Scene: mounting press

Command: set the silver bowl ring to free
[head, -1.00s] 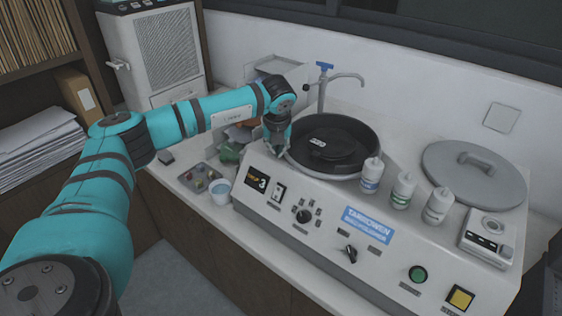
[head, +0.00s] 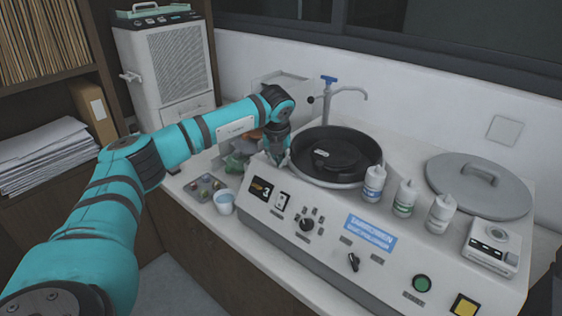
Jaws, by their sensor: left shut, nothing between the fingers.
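The silver bowl ring (head: 322,184) is the pale metal rim around the black bowl (head: 358,175) set in the top of the white machine; its lower front edge shows best. My left gripper (head: 279,163) points down at the ring's left side, small and dark in the head view. Its fingers are shut and empty. They are close to the ring, but I cannot tell whether they touch it. My gripper and wrist hide part of the ring's left side. My right gripper is not in view.
Three bottles (head: 404,198) stand right of the bowl, with a grey lid (head: 450,197) beyond them. A tap (head: 340,92) rises behind the bowl. A small cup (head: 224,203) and a tray (head: 203,188) are on the counter at left. Switches line the machine's front panel (head: 262,186).

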